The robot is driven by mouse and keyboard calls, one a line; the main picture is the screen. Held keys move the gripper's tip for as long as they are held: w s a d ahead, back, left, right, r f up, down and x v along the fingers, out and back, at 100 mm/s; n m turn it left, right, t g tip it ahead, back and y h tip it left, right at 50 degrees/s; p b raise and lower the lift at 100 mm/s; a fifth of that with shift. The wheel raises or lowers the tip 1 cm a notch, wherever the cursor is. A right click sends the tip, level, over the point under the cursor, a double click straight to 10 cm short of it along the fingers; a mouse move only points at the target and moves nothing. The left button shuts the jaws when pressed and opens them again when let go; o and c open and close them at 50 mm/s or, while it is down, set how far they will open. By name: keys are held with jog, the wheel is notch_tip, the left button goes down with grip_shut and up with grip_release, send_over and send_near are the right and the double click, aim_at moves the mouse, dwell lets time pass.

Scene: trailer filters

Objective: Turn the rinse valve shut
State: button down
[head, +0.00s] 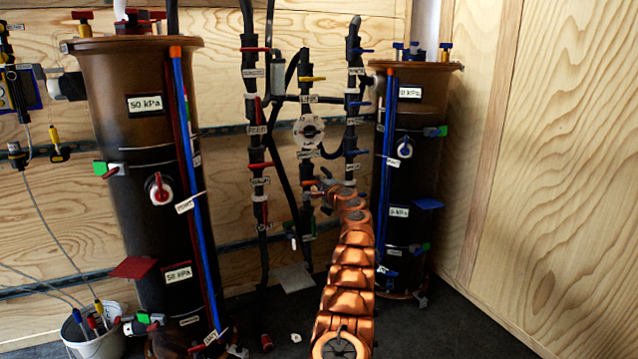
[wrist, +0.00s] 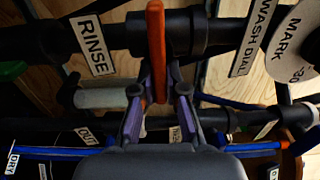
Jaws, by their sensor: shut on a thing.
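The rinse valve's orange lever (wrist: 156,45) stands upright in the wrist view, crossing a dark pipe (wrist: 110,32) roughly at right angles. A white RINSE label (wrist: 92,45) is on the pipe just left of it. My gripper (wrist: 158,85) is shut on the lower part of the lever, with a purple-sided finger on either side. In the head view my gripper (head: 318,192) is small at the far end of my copper arm, among the pipes, and the lever in it is hard to make out.
The white round wash dial (head: 308,130) is close by on the same pipework, with other valves around it. A large brown filter tank (head: 120,80) stands left and another (head: 425,95) right. The right wall (head: 560,150) is bare.

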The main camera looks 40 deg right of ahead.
jog(key=c, duration=1.2)
grip_release()
jog(key=shift+s+a, duration=0.15)
jog(key=v, duration=0.7)
jog(key=shift+s, duration=0.1)
dwell(0.5)
